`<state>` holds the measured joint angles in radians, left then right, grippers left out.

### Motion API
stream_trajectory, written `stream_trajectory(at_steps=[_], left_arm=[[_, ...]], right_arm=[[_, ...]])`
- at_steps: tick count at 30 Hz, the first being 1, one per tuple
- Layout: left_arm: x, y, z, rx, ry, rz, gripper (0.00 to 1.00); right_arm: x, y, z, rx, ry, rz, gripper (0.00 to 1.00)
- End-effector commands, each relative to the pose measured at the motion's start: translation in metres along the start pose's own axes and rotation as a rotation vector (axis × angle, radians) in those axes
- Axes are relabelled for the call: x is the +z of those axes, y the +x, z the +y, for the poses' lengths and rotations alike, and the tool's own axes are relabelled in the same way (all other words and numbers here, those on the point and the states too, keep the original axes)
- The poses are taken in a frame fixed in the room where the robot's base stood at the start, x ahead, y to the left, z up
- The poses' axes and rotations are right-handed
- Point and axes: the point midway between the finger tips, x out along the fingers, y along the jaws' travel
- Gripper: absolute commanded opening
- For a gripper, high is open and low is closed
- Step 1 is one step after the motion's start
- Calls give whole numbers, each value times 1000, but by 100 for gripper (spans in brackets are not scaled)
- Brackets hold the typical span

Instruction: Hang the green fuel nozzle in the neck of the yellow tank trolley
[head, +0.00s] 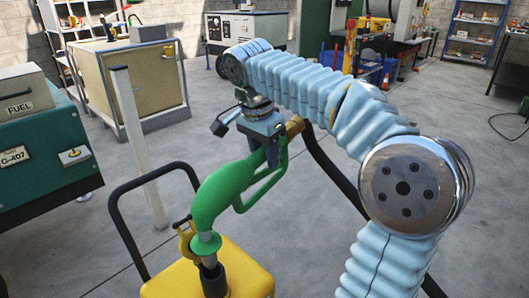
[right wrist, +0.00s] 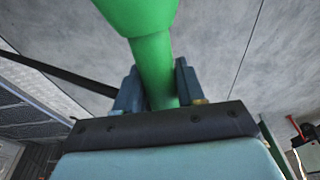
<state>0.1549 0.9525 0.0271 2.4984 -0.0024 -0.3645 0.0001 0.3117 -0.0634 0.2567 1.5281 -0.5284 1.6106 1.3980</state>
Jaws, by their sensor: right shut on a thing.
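The green fuel nozzle (head: 222,190) tilts downward over the yellow tank trolley (head: 255,284). Its green flange (head: 206,245) and the metal part below line up with the trolley's dark neck (head: 213,281). The spout's end is hidden; it looks to be at or inside the neck mouth, but how deep I cannot tell. My right gripper (head: 270,143) is shut on the nozzle's handle, above and right of the neck. In the right wrist view the green handle (right wrist: 155,66) passes between the two fingers (right wrist: 157,90). My left gripper is not in view.
A black hose (head: 330,170) runs from the nozzle's brass end behind my right arm. The trolley's black push bar (head: 124,226) rises at left. A white post (head: 138,145) and a green fuel cabinet (head: 45,150) stand farther left. Grey floor (head: 310,235) is open at centre.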

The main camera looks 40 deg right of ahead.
Motion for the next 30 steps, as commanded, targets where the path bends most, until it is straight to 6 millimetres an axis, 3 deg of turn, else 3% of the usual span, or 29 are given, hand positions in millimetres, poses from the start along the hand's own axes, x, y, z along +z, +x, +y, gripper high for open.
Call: stream_trajectory(at_steps=[30], left_arm=[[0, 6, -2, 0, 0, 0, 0]], right_arm=[[4, 13, 0, -1, 0, 0, 0]])
